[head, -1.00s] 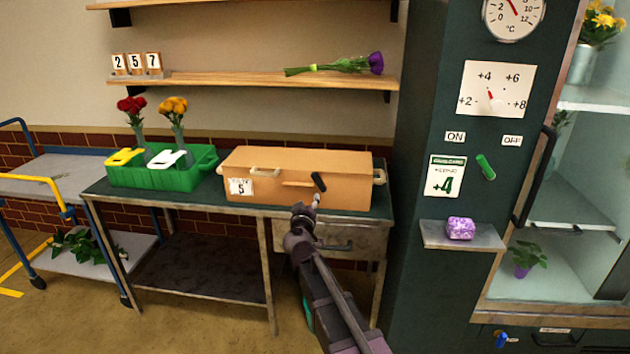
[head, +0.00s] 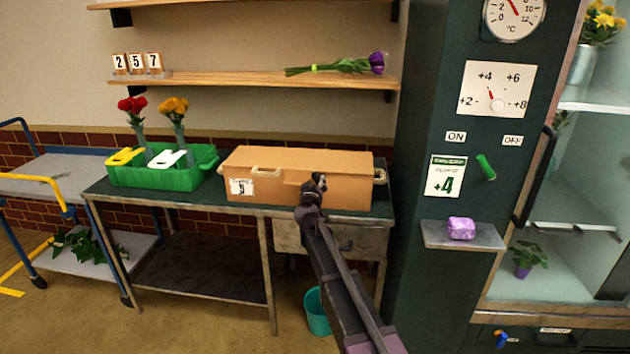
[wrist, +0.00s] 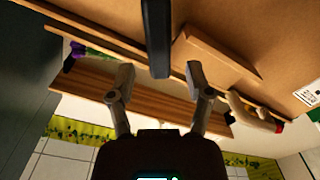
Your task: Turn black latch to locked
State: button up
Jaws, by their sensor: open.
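The tan box (head: 345,163) stands on the green-topped workbench, with a "5" label, a wooden bar and light handles on its front. The black latch is on the box's front, largely hidden behind my gripper (head: 316,184) in the head view. In the wrist view the black latch (wrist: 157,38) is a dark upright bar against the tan box front (wrist: 240,30). My gripper (wrist: 158,80) is open there, its two fingertips apart on either side of the latch's line. Whether either finger touches the latch I cannot tell.
A green crate (head: 190,178) with flower vases stands left of the box. The dark cabinet (head: 420,140) stands close on the right, its small shelf (head: 485,239) holding a purple block (head: 461,228). A wooden shelf (head: 240,79) is above. A teal bucket (head: 317,312) is on the floor.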

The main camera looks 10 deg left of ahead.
jog(key=shift+w, duration=1.05)
grip_shut()
